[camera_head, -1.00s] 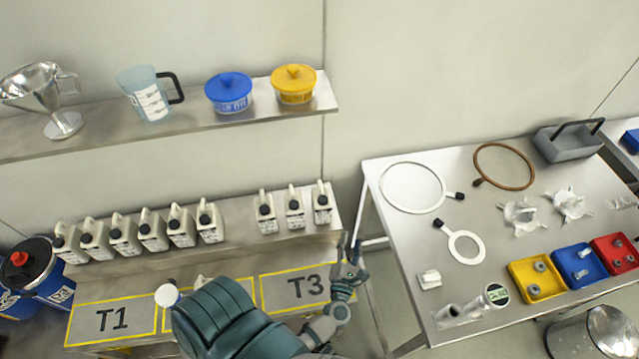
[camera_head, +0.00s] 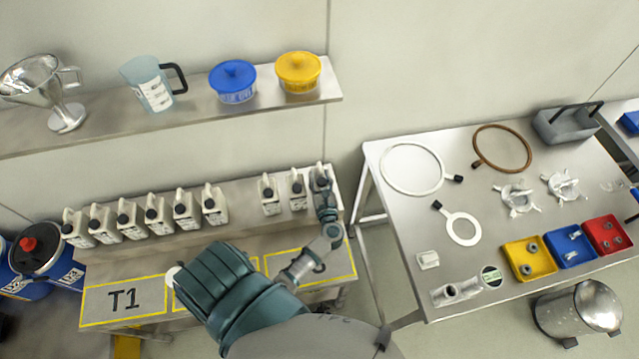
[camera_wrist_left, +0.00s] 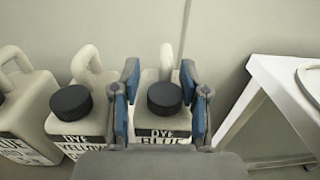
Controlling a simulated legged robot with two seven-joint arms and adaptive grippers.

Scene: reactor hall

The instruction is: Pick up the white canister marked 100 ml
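White canisters with black caps stand in a row on the raised back ledge of the left bench. The rightmost canister (camera_head: 320,177) is in front of my left gripper (camera_head: 324,192). In the left wrist view this canister (camera_wrist_left: 152,120) has a label reading "DYE BLUE", and its handle rises behind the cap. My left gripper (camera_wrist_left: 159,88) is open, with one blue-padded finger on each side of its black cap; contact cannot be told. The neighbouring canister (camera_wrist_left: 78,122) has a partly hidden "DYE" label. I cannot read a 100 ml mark on any canister. My right gripper is not in view.
A group of several canisters (camera_head: 130,218) stands further left. The shelf (camera_head: 200,113) above holds a funnel, jug, blue tub and yellow tub. The right table (camera_head: 395,240) stands across a gap. My arm hides part of the marked bench and a white round object (camera_head: 173,276).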

